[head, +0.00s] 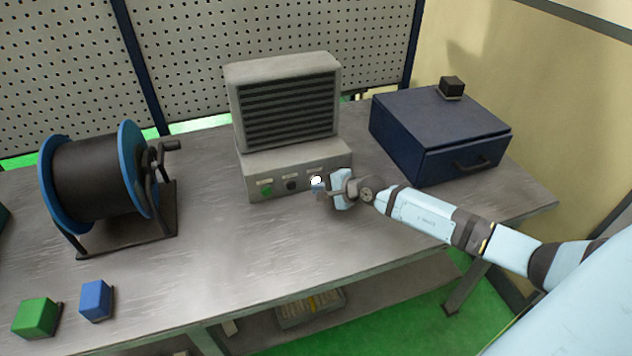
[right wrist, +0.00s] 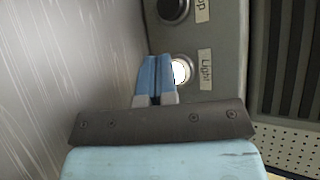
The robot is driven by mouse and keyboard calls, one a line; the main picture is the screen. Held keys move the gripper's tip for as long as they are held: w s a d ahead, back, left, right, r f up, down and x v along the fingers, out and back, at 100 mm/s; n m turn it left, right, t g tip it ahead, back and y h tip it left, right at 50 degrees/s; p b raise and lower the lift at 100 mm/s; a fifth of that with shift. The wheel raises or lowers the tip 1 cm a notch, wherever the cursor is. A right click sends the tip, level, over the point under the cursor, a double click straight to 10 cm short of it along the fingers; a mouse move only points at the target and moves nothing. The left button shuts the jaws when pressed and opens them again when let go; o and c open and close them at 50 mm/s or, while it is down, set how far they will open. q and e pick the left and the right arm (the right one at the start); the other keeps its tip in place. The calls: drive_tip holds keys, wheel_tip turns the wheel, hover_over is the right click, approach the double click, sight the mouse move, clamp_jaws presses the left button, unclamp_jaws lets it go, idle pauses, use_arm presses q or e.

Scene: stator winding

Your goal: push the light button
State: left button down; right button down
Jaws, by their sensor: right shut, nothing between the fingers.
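The grey machine (head: 285,105) with a slatted front stands at the back middle of the table, and its lower panel carries a row of buttons. The light button (head: 316,180) glows white at the right end of that row. In the right wrist view the glowing light button (right wrist: 181,71) sits beside a label reading "Light". My right gripper (head: 319,189) is shut and empty, with its fingertips at the panel by this button. In the right wrist view the blue fingers (right wrist: 155,62) partly cover the button's left edge; I cannot tell whether they touch it. My left gripper is not in view.
A green button (head: 266,191) and a dark button (head: 292,185) sit left on the panel. A cable reel (head: 95,180) stands left, a dark blue box (head: 440,130) right. Green (head: 37,317) and blue (head: 96,299) cubes lie front left. The table middle is clear.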

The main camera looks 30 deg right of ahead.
drive_tip(key=shift+w+d+b, duration=0.1)
drive_tip(key=shift+w+b, duration=0.3)
idle(0.4)
drive_tip(key=shift+s+a+p, duration=0.2)
drive_tip(key=shift+s+p, duration=0.5)
drive_tip(key=shift+s, duration=0.15)
drive_tip(key=s+p, duration=0.2)
drive_tip(key=s, duration=0.1)
drive_tip(key=shift+a+r+p, duration=0.2)
drive_tip(key=shift+a+p, duration=0.15)
drive_tip(key=shift+p, duration=0.05)
drive_tip(key=shift+s+a+f+p, duration=0.1)
drive_tip(key=shift+s+a+p, duration=0.1)
drive_tip(key=shift+s+p, duration=0.4)
drive_tip(key=shift+s+a+f+p, duration=0.15)
drive_tip(key=shift+s+p, duration=0.15)
drive_tip(key=shift+s, duration=0.5)
